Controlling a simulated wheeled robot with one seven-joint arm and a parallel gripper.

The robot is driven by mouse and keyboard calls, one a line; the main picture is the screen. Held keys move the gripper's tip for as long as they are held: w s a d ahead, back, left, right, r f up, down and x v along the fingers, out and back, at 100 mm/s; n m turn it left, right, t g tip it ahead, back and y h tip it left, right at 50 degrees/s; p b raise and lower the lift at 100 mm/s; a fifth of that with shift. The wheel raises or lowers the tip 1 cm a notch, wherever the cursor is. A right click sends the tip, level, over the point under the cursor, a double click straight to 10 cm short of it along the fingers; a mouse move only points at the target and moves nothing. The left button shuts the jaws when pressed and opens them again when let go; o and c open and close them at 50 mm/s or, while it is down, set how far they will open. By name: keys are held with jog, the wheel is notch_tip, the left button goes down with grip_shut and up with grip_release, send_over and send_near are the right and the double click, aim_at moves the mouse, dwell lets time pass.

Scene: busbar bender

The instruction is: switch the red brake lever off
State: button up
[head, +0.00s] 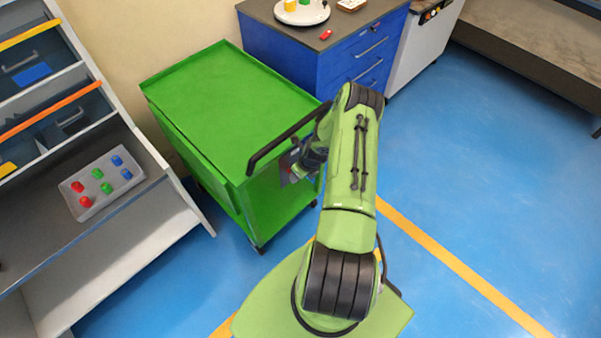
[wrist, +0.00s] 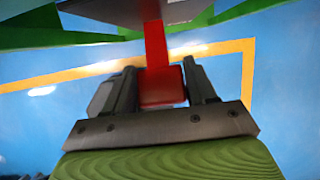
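The red brake lever (wrist: 157,45) shows in the wrist view as a red bar hanging down from a grey plate, with a wider red block (wrist: 162,87) at its near end. My gripper (wrist: 161,80) has one dark finger on each side of this block, and both fingers look to be against it with no clear gap. In the head view my gripper (head: 292,166) is at the right end of the green cart (head: 225,95), below its black push handle (head: 290,138). My wrist mostly hides the lever there.
A blue drawer cabinet (head: 345,55) stands behind the cart. At the left, a grey shelf unit (head: 150,235) holds a tray (head: 65,190) of red, green and blue pieces. The blue floor (head: 480,170) to the right is clear, with a yellow line (head: 450,260).

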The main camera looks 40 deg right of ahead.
jog(key=o, duration=0.3)
jog(key=shift+o, duration=0.2)
jog(key=shift+r, duration=0.15)
jog(key=v, duration=0.2)
jog(key=shift+d+r, duration=0.1)
jog(key=shift+r, duration=0.25)
jog(key=s, duration=1.2)
jog(key=shift+s+b, duration=0.15)
jog(key=shift+b, duration=0.15)
jog(key=shift+d+r, duration=0.1)
